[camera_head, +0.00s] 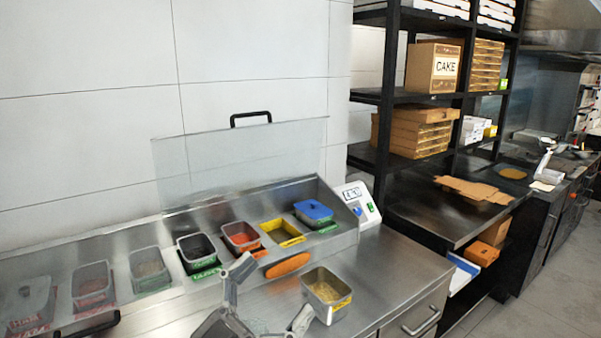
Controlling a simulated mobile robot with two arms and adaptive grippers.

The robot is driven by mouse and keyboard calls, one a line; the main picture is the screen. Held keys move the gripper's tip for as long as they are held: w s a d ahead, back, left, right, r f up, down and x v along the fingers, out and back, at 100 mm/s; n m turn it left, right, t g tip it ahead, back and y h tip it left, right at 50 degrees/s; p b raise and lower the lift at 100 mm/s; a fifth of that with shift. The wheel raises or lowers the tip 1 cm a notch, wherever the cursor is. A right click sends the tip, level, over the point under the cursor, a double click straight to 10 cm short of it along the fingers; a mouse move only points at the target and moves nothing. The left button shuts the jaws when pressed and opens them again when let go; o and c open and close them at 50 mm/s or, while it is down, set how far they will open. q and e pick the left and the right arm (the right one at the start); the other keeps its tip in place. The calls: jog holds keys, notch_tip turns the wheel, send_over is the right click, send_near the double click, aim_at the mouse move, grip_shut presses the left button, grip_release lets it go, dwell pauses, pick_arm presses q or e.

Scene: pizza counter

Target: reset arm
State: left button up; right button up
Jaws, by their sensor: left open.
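My left gripper (274,290) is at the bottom middle, over the steel counter. Its two fingers are spread wide and nothing is between them. A metal tin with yellowish contents (327,292) stands on the counter just right of the gripper. One finger is close to the tin's lower left side; I cannot tell whether they touch. An orange oval item (287,265) lies behind the gripper. My right gripper is not in view.
A topping rail (340,240) behind holds several tins, one with a blue lid (313,211). A raised clear cover (240,165) stands behind it. A scale display (356,199) is at its right end. A black shelf (391,110) holds boxes. Counter right of the tin (405,265) is clear.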

pick_arm(q)
jog(key=w+a+f+n+t+y, duration=0.25)
jog(key=a+n+t+y, duration=0.25)
jog(key=a+n+y, duration=0.3)
jog(key=s+a+f+n+g+y, duration=0.2)
jog(key=a+f+n+g+y, duration=0.1)
jog(key=a+f+y, duration=0.4)
jog(key=s+a+f+n+g+y, duration=0.2)
jog(key=a+f+n+g+y, duration=0.15)
jog(key=f, duration=0.65)
jog(key=s+d+f+m+g+h, duration=0.1)
jog(key=s+f+m+g, duration=0.1)
jog(key=s+f+g, duration=0.7)
jog(key=s+d+f+m+g, duration=0.1)
jog(key=s+f+g, duration=0.1)
jog(key=s+f, duration=0.8)
jog(key=s+f+g+b, duration=0.1)
jog(key=s+f, duration=0.1)
jog(key=f, duration=1.1)
jog(key=s+f, duration=0.3)
jog(key=f, duration=0.9)
jog(key=s+a+f+g+b, duration=0.1)
jog(key=s+a+f, duration=0.2)
jog(key=s+f, duration=1.2)
jog(key=shift+s+a+f+m, duration=0.15)
jog(key=shift+s+f+m, duration=0.2)
jog(key=shift+s+f, duration=0.1)
